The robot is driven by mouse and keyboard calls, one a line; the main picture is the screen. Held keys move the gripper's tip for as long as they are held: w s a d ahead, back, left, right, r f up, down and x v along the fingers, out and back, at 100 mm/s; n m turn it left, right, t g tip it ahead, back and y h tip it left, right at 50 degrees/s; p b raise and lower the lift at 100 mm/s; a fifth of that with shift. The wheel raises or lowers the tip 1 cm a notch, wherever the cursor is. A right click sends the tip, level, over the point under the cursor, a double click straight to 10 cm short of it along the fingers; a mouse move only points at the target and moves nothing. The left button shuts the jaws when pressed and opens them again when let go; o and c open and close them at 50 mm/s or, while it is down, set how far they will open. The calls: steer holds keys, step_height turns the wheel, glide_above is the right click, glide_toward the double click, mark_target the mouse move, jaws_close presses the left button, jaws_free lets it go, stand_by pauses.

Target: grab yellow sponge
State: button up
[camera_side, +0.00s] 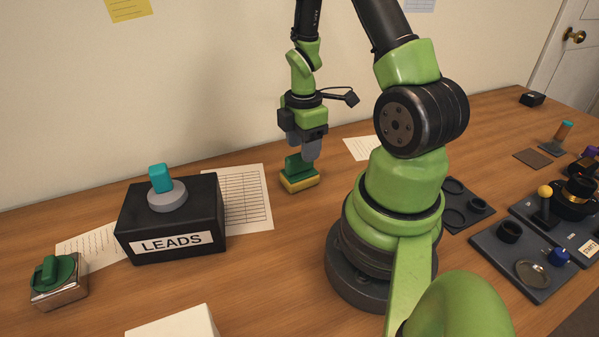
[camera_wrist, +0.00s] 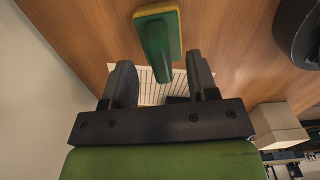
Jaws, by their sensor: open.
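The yellow sponge (camera_side: 301,186) lies flat on the wooden table, with a green block-like grip (camera_side: 296,163) on top. In the wrist view its yellow rim (camera_wrist: 180,35) shows around the green upper part (camera_wrist: 157,50). My gripper (camera_side: 308,152) points down just above the sponge, with the green grip close to its fingers. In the wrist view my gripper (camera_wrist: 162,78) has its two dark fingers spread wide. The green grip stands ahead of the gap between them, and neither finger seems to touch it.
A black box labelled LEADS (camera_side: 170,243) with a teal-topped knob stands left. A metal block with a green knob (camera_side: 58,280) sits at the far left. Paper sheets (camera_side: 240,200) lie flat nearby. Dark trays of parts (camera_side: 525,262) fill the right side. Bare table surrounds the sponge.

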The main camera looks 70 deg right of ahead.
mark_target(299, 154)
steer(key=shift+w+a+f, duration=0.15)
steer(key=shift+f, duration=1)
steer(key=shift+w+a+f, duration=0.1)
steer(key=shift+f, duration=1)
jaws_close()
